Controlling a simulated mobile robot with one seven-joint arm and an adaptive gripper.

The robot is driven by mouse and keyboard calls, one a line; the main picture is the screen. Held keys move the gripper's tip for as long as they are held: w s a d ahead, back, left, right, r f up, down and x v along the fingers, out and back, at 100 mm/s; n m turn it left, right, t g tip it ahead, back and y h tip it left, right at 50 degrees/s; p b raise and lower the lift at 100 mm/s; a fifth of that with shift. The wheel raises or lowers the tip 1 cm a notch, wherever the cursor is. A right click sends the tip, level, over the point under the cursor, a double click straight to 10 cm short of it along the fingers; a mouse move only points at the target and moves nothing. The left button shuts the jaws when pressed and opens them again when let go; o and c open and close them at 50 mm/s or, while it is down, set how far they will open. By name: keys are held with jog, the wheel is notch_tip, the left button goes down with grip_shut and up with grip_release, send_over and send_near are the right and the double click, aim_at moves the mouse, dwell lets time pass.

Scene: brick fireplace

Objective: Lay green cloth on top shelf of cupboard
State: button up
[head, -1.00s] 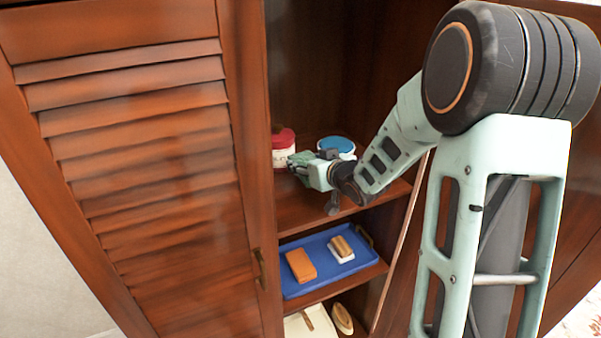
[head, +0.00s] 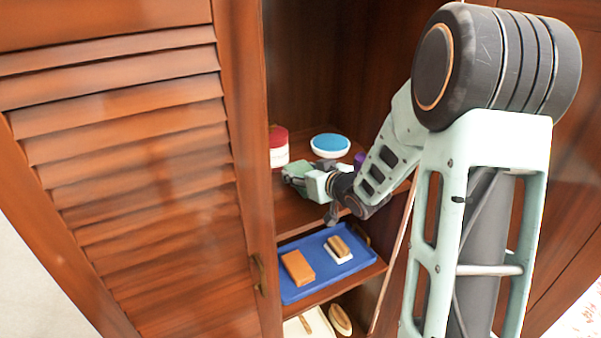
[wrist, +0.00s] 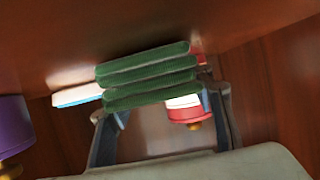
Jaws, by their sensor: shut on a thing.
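The green cloth (wrist: 148,77) is folded into several layers and fills the space between my fingertips in the wrist view. My gripper (head: 295,173) is shut on it, with fingers on both sides of the folds. In the head view the cloth (head: 298,168) shows as a small green patch at the gripper's tip. The gripper reaches into the open cupboard, low over the uppermost visible shelf (head: 292,212). The cloth looks very close to the shelf surface; I cannot tell whether it touches.
A red-and-white jar (head: 279,147) and a round blue-topped white item (head: 330,146) stand behind the gripper. A purple item (head: 359,159) is partly hidden by my arm. Below is a blue tray (head: 318,285) with two blocks. The louvred door (head: 130,170) bounds the left.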

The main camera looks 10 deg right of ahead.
jog(key=o, duration=1.2)
jog(key=shift+f, duration=0.1)
jog(key=shift+o, duration=0.2)
jog(key=shift+s+d+r, duration=0.1)
jog(key=shift+s+r, duration=0.05)
jog(key=shift+r, duration=0.15)
jog(key=p+v, duration=0.1)
jog(key=v, duration=1)
jog(key=shift+s+p, duration=0.3)
jog(key=shift+s, duration=0.05)
jog(key=shift+w+r, duration=0.1)
